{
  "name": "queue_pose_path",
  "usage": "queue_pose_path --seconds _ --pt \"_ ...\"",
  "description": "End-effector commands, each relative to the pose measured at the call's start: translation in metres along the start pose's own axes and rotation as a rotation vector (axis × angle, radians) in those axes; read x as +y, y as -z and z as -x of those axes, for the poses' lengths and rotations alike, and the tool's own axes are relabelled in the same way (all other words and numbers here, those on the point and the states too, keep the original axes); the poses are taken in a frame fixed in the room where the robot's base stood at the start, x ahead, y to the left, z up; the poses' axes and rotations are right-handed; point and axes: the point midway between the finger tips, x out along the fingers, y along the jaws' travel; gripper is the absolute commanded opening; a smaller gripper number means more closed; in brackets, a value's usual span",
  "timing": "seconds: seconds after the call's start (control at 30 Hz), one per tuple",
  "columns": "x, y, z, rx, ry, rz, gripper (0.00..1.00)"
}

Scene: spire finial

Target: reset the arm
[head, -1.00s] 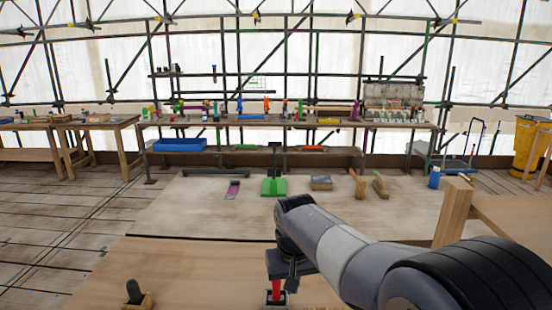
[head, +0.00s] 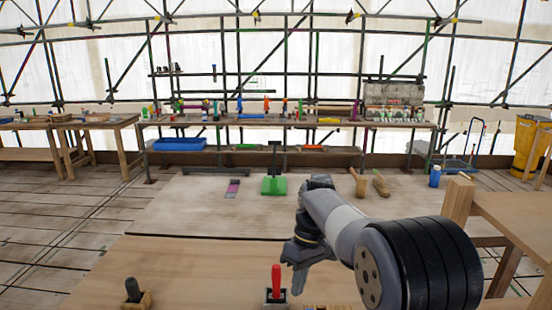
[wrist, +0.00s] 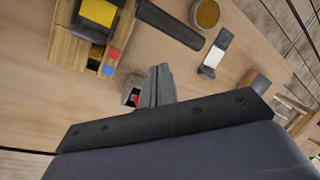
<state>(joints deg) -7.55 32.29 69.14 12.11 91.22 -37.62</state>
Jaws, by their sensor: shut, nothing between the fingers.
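My arm reaches in from the right in the head view. My gripper (head: 297,287) hangs downward, shut and empty, just right of and above a red-handled tool. The red-handled tool (head: 276,280) stands upright in a small dark holder (head: 274,303) on the near wooden bench, apart from my gripper. In the wrist view my closed fingers (wrist: 158,82) point at the bench, with a small box showing red (wrist: 132,92) right beside them. My gripper's dark body hides the lower part of that view.
On the near bench (head: 180,265) stands a dark-knobbed wooden piece (head: 135,292). The wrist view shows a wooden tray (wrist: 68,48), a black bar (wrist: 170,24) and a round tin (wrist: 206,13). A green tool (head: 274,185) lies farther back. A wooden post (head: 457,210) rises at right.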

Motion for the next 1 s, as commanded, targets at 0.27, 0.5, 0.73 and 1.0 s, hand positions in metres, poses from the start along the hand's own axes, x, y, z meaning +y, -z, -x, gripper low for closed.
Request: queue_pose_path --seconds 0.27,0.5,0.73,1.0 --pt "0.003 0.0 0.0 -0.007 0.043 0.063 0.0" --pt "0.003 0.0 0.0 -0.007 0.044 0.066 0.0" --pt "0.003 -0.002 0.006 0.003 0.032 0.056 0.0" --pt "0.009 -0.014 0.032 0.054 -0.029 0.004 0.0"
